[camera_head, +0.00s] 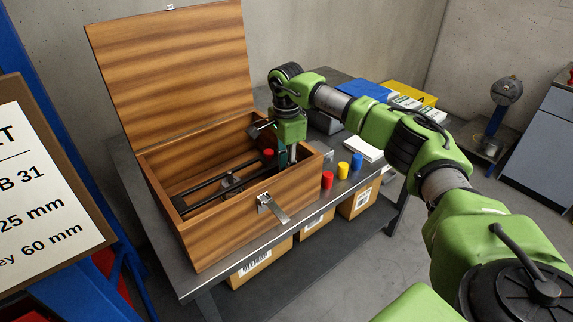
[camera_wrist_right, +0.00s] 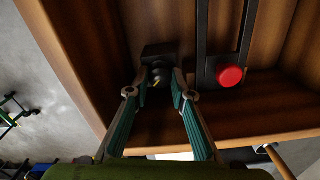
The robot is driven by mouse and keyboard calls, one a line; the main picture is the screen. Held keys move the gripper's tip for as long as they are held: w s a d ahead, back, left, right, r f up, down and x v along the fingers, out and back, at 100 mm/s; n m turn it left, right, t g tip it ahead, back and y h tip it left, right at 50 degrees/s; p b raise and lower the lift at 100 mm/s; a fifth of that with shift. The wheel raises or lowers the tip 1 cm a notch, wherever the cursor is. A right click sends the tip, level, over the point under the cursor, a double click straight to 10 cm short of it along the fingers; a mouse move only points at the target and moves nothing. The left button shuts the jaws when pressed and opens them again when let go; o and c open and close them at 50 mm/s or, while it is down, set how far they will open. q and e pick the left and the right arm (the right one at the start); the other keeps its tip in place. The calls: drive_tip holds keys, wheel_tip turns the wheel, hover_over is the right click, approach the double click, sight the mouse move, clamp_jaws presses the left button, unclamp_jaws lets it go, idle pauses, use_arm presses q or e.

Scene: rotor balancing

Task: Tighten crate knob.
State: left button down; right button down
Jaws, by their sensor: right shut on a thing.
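The open wooden crate (camera_head: 220,215) stands on a grey table with its lid (camera_head: 170,70) raised. My right gripper (camera_head: 284,158) reaches down inside the crate's right end. In the right wrist view my right gripper (camera_wrist_right: 160,82) is shut on a small dark knob (camera_wrist_right: 158,73) at a black block (camera_wrist_right: 159,54). The fingertips partly hide the knob, and its tightness cannot be told. A red round knob (camera_wrist_right: 230,76) sits beside it on a black rail; a red cap (camera_head: 268,152) also shows in the head view. My left gripper is not in view.
Red (camera_head: 327,179), yellow (camera_head: 343,170) and blue (camera_head: 357,161) cylinders stand on the table right of the crate. A metal latch (camera_head: 273,207) hangs on the crate's front. Cardboard boxes (camera_head: 262,262) sit below. A sign board (camera_head: 35,185) stands at the left.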

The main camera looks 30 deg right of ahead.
drive_tip(key=m+p, duration=0.1)
drive_tip(key=m, duration=0.6)
drive_tip(key=m+p, duration=0.1)
drive_tip(key=m, duration=0.5)
drive_tip(key=shift+r+m, duration=0.1)
drive_tip(key=shift+m, duration=0.3)
drive_tip(key=m+p, duration=0.1)
drive_tip(key=m, duration=0.5)
drive_tip(key=m+p, duration=0.1)
drive_tip(key=m, duration=0.6)
drive_tip(key=shift+p, duration=0.35)
drive_tip(key=c, duration=1.8)
unclamp_jaws()
drive_tip(key=shift+a, duration=0.1)
